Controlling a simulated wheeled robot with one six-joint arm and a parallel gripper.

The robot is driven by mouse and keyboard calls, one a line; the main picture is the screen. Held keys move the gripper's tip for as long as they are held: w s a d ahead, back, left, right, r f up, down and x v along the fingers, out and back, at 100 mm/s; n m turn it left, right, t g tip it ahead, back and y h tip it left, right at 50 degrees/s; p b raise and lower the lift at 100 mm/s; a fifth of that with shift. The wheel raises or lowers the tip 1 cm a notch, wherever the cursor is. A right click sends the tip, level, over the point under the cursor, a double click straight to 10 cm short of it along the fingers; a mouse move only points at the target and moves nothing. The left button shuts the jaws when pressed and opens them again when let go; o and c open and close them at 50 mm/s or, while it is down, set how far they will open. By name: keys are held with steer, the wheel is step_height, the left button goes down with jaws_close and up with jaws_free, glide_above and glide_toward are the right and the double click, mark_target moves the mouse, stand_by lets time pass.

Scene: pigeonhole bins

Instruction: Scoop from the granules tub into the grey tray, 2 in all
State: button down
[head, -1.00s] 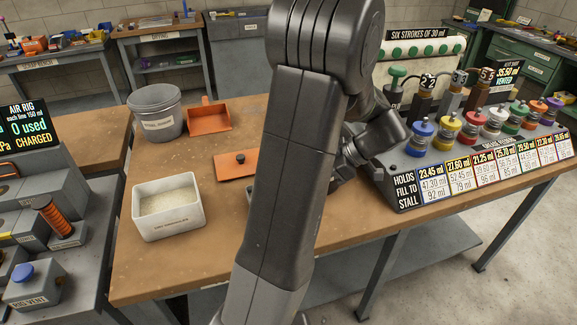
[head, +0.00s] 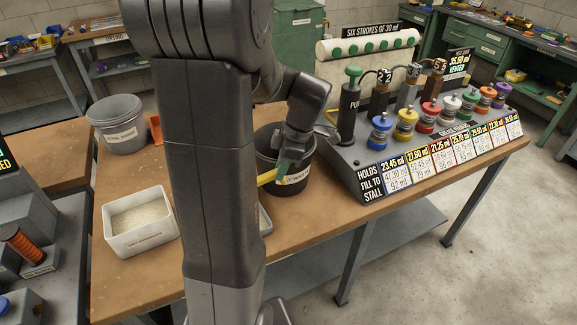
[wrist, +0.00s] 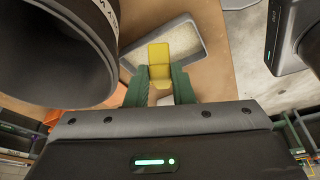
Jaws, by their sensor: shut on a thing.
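The white granules tub (head: 161,233) stands on the bench left of my arm in the head view, with pale granules inside. My gripper (head: 284,168) is shut on a yellow scoop (head: 267,177), in front of a dark bucket. In the wrist view, the scoop (wrist: 159,54) sits between the green fingers of my gripper (wrist: 158,82), with the grey tray (wrist: 210,57) below and beyond it. In the head view my arm hides most of the tray (head: 265,222). I cannot tell whether the scoop holds granules.
The dark bucket (head: 267,157) stands close beside my gripper and fills the left of the wrist view (wrist: 55,60). A grey bucket (head: 121,130) and an orange piece (head: 155,129) stand at the back left. The pump and coloured-knob console (head: 420,160) lies to the right.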

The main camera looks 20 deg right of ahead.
steer(key=shift+w+a+r+h, duration=0.15)
steer(key=shift+a+r+h, duration=0.25)
steer(key=shift+r+h, duration=0.15)
steer(key=shift+w+a+r+g+h, duration=0.1)
steer(key=shift+a+g+h, duration=0.15)
steer(key=shift+a+g, duration=0.05)
steer(key=a+h, duration=0.1)
steer(key=w+a+r+g+h, duration=0.1)
steer(key=shift+a+r+h, duration=0.25)
steer(key=shift+h, duration=0.05)
steer(key=shift+w+a+g+h+b, duration=0.35)
steer(key=shift+a+h+b, duration=0.15)
steer(key=shift+a+b, duration=0.2)
steer(key=w+a+f+g+h+p, duration=0.1)
steer(key=w+a+g+h, duration=0.1)
steer(key=a+h, duration=0.4)
steer(key=w+a+f+g+h, duration=0.2)
steer(key=w+a+g+h, duration=0.1)
steer(key=a+h, duration=0.3)
steer(key=shift+w+a+p, duration=0.4)
steer(key=shift+a, duration=0.7)
steer(key=shift+f, duration=0.1)
